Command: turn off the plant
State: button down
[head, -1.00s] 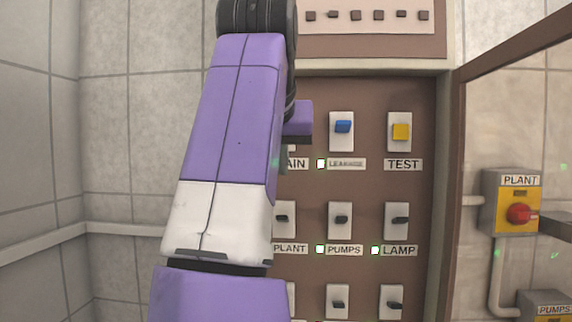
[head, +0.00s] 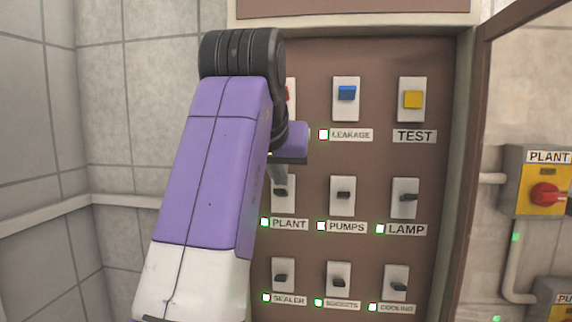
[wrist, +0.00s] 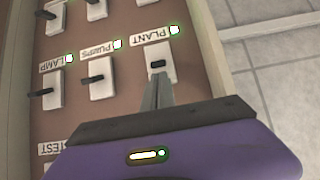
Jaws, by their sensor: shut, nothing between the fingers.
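The PLANT switch (head: 283,193) is a black lever on a white plate in the panel's middle row, with a lit green-white lamp (head: 265,222) beside its label. The switch also shows upside down in the wrist view (wrist: 159,64), its lamp lit. My gripper (head: 281,175) is shut and empty, its tips at the upper part of the PLANT plate in the head view. In the wrist view my gripper (wrist: 156,82) ends close to the lever; I cannot tell whether it touches. A separate yellow box labelled PLANT with a red rotary knob (head: 546,195) is on the wall at right.
Neighbouring switches are PUMPS (head: 343,195), LAMP (head: 405,199) and SEALER (head: 283,275), with lit lamps. A blue LEAKAGE switch (head: 347,92) and a yellow TEST button (head: 413,99) sit above. A brown frame (head: 467,180) stands right of the panel. Tiled wall lies at left.

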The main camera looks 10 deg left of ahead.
jog(key=shift+f, duration=0.25)
jog(key=shift+s+f+t+b, duration=0.1)
jog(key=shift+t+b, duration=0.5)
jog(key=shift+b, duration=0.25)
jog(key=shift+s+f+t+b, duration=0.2)
jog(key=shift+t+b, duration=0.7)
jog(key=shift+b, duration=0.45)
